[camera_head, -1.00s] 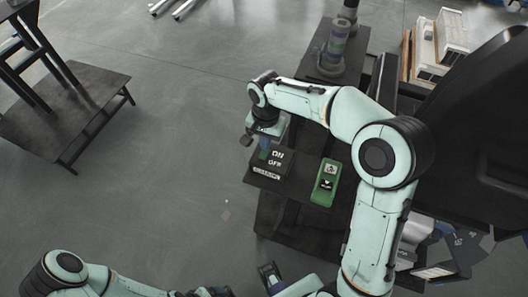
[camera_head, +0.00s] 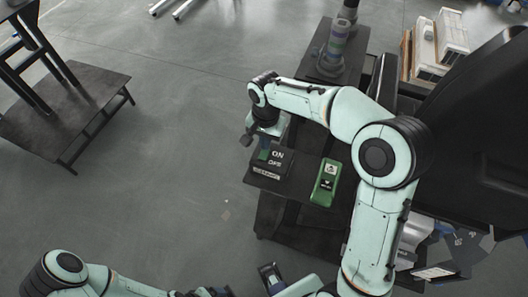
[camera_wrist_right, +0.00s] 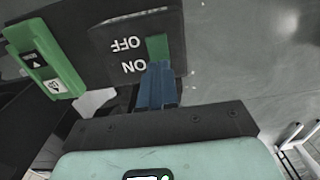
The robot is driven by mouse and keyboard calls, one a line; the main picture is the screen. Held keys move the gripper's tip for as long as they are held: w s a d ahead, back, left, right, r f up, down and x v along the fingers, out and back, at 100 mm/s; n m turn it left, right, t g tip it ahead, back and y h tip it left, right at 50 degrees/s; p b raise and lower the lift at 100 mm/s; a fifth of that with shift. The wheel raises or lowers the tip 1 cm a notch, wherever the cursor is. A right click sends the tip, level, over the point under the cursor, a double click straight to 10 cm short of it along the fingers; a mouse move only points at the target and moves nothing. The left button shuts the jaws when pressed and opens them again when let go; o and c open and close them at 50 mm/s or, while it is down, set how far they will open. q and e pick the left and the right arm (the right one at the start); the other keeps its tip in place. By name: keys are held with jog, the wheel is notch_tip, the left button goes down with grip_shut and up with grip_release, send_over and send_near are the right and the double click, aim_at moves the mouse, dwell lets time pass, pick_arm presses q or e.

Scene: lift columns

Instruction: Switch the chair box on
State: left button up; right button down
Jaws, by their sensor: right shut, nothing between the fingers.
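The chair box (camera_head: 270,166) is a black box with white ON and OFF lettering, on a dark surface in the middle of the head view. In the right wrist view the box (camera_wrist_right: 95,48) is upside down, with a green switch part (camera_wrist_right: 157,46) beside the lettering. My right gripper (camera_head: 264,152) is over the left side of the box. Its blue fingers (camera_wrist_right: 157,80) are shut and empty, at the ON end of the green part and hiding some of it. I cannot tell if they touch.
A green box (camera_head: 326,182) with a black and white panel stands to the right of the chair box. A dark column (camera_head: 334,45) stands behind. A low dark platform (camera_head: 75,110) is at the left. Open grey floor lies between.

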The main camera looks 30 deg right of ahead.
pick_arm(q)
jog(key=shift+s+f+b, duration=0.25)
jog(key=shift+f+b, duration=0.4)
pick_arm(e)
jog(key=shift+f, duration=1)
jog(key=shift+r+p, duration=2.45)
jog(key=shift+r, duration=1.15)
pick_arm(q)
jog(key=r, duration=0.1)
jog(key=w+r, duration=0.1)
jog(key=r, duration=0.1)
jog(key=w+r, duration=0.1)
jog(key=r, duration=0.1)
jog(key=shift+w+r, duration=0.15)
jog(key=shift+r, duration=0.05)
pick_arm(e)
jog(key=shift+f, duration=0.1)
